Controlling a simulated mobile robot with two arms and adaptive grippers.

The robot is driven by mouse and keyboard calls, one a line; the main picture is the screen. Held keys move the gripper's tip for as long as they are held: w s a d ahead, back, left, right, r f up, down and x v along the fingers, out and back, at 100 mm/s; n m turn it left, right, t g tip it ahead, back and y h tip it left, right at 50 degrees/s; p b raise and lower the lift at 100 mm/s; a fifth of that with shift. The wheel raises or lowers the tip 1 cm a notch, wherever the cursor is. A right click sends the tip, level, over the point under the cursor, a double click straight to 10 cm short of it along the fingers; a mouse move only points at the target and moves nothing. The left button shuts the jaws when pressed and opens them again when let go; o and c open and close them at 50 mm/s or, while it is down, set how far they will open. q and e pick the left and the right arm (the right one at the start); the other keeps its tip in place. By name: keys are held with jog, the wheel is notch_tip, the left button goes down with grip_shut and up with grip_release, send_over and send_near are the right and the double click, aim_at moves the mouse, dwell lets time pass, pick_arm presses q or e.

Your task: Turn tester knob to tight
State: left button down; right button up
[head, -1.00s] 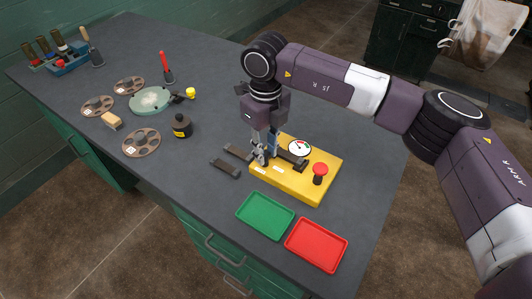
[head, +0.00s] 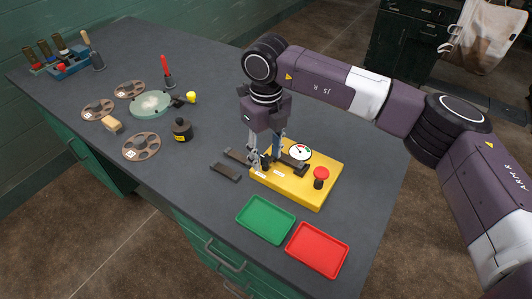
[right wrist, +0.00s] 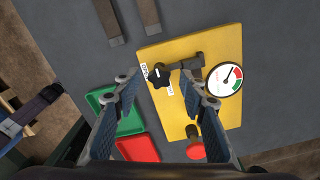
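The yellow tester (head: 313,187) lies on the dark bench with a round dial gauge (head: 299,152) and a red-topped button (head: 321,174). In the right wrist view the tester knob (right wrist: 159,77) is a dark star-shaped knob on the tester, near small white labels. A clamp-like fixture (right wrist: 190,66) sits beside it and the gauge (right wrist: 224,79) is to its right. My right gripper (head: 265,160) points down over the knob end of the tester. In the right wrist view its fingers (right wrist: 165,92) are spread, with the knob between and beyond them, apparently untouched. My left gripper is out of view.
A green tray (head: 266,219) and a red tray (head: 317,250) lie in front of the tester. Dark strips (head: 225,172) lie to its left.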

aim_at(266, 158)
jog(key=shift+r, duration=0.2)
notch_tip(266, 158, up, 12)
jog(key=shift+f, duration=0.2)
dwell(0.5)
